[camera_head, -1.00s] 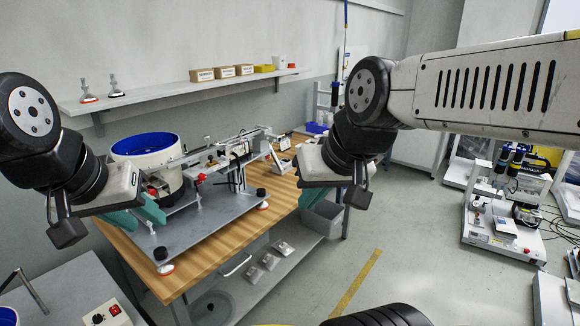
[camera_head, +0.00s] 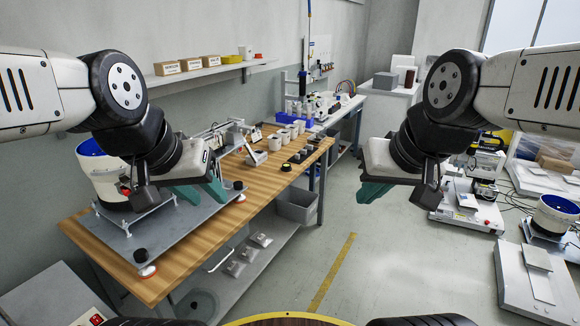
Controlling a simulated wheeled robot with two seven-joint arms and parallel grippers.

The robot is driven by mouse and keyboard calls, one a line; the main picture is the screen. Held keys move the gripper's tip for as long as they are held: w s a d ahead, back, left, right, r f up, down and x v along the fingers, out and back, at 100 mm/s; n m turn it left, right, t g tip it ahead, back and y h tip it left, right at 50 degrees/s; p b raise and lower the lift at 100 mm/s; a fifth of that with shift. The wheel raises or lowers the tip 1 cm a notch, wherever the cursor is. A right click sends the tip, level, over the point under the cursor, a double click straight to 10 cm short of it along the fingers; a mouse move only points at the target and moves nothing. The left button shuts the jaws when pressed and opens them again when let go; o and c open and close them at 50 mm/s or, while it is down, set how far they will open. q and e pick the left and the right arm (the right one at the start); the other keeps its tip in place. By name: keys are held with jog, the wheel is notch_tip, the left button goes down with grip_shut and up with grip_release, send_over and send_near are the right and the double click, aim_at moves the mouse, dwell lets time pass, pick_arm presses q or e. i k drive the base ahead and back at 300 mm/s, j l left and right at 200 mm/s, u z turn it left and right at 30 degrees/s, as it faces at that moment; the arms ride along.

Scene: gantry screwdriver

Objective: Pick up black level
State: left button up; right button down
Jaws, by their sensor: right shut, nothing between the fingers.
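I cannot pick out a black level with certainty. Small dark items (camera_head: 300,156) lie in a row on the wooden workbench (camera_head: 262,184), near its right edge, too small to identify. My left gripper (camera_head: 200,192) is in front of the bench, over the grey plate in the picture, with its teal fingers apart and nothing seen between them. It hides part of the fixture behind it. My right gripper (camera_head: 373,190) is over the open floor to the right of the bench, its teal fingers together and empty.
A grey fixture plate (camera_head: 185,222) and a blue-lined bowl (camera_head: 105,178) stand on the bench's left part. White cups (camera_head: 283,137) stand towards its far end. Floor right of the bench is clear; machines stand far right.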

aim_at(285, 168)
jog(key=i+l, duration=0.15)
jog(key=i, duration=0.45)
jog(key=i+l, duration=0.15)
jog(key=i, duration=0.45)
jog(key=i+l, duration=0.15)
jog(key=i, duration=0.45)
jog(key=i+l+u, duration=0.1)
jog(key=i, duration=0.5)
jog(key=l, duration=0.05)
